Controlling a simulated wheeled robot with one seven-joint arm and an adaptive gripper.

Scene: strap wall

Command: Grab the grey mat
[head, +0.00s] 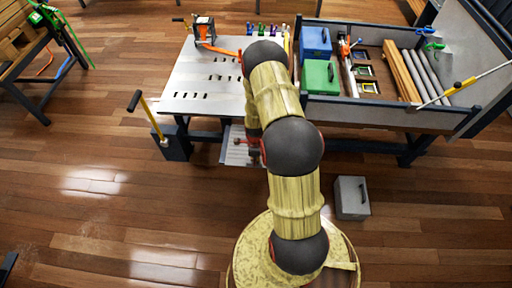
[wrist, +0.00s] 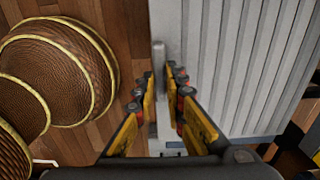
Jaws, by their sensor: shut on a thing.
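The grey mat (wrist: 240,65) is a ribbed, light grey panel that fills the right half of the wrist view. In the head view the mat (head: 236,156) shows partly, low below the front edge of the workbench; the bench and my arm hide the rest. My gripper (wrist: 162,82) has its yellow fingers on either side of the mat's near edge strip and is shut on it. In the head view my gripper (head: 252,143) is mostly hidden beside my arm.
The workbench (head: 205,85) stands above and behind the mat, with a blue box (head: 315,42), a green box (head: 319,78) and tools on it. A grey box (head: 351,197) stands on the floor at right.

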